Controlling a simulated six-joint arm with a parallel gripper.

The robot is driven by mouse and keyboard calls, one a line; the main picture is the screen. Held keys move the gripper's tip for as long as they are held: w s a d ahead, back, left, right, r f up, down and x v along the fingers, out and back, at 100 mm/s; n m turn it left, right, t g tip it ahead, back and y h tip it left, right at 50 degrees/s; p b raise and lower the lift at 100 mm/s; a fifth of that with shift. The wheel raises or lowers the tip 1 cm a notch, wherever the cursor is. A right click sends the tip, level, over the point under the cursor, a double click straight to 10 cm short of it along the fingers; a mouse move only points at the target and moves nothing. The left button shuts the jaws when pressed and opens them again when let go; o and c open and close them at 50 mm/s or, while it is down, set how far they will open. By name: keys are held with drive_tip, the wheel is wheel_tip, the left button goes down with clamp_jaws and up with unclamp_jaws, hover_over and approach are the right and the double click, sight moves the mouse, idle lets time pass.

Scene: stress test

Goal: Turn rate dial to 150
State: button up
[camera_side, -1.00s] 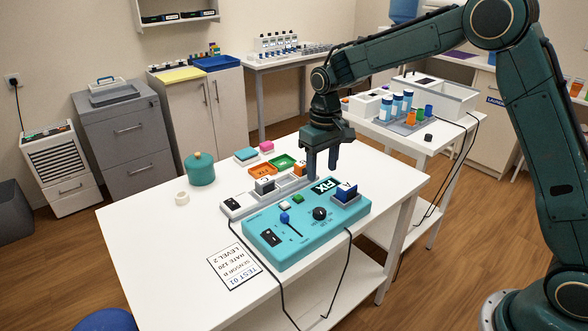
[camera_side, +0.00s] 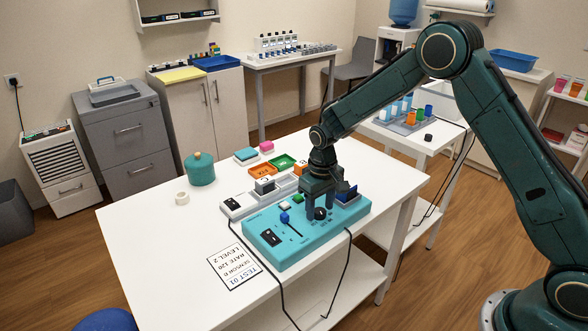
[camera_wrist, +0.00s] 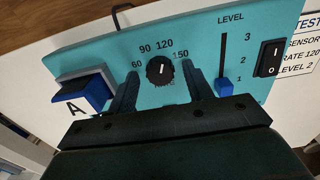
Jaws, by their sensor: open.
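The rate dial (camera_wrist: 160,70) is a round black knob on the teal control box (camera_wrist: 210,40). Labels 60, 90, 120 and 150 arc around it. Its white mark points up in the wrist view, roughly between 90 and 120. In the side view the dial (camera_side: 320,214) is partly covered by my fingers. My gripper (camera_wrist: 163,75) is open, with one finger on each side of the dial; a gap shows between each finger and the knob. In the side view my gripper (camera_side: 320,211) reaches down close to the box top.
A blue block marked A (camera_wrist: 90,95) sits beside one finger. The blue level slider (camera_wrist: 224,86) stands near 1, beside the other finger. A black rocker switch (camera_wrist: 269,57) is further right. A printed card (camera_side: 235,266) lies on the white table (camera_side: 150,235).

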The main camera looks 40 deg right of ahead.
drive_tip(key=shift+f, duration=0.15)
drive_tip(key=c, duration=1)
drive_tip(key=shift+m, duration=0.5)
drive_tip(key=m, duration=0.3)
drive_tip(key=shift+m, duration=2.5)
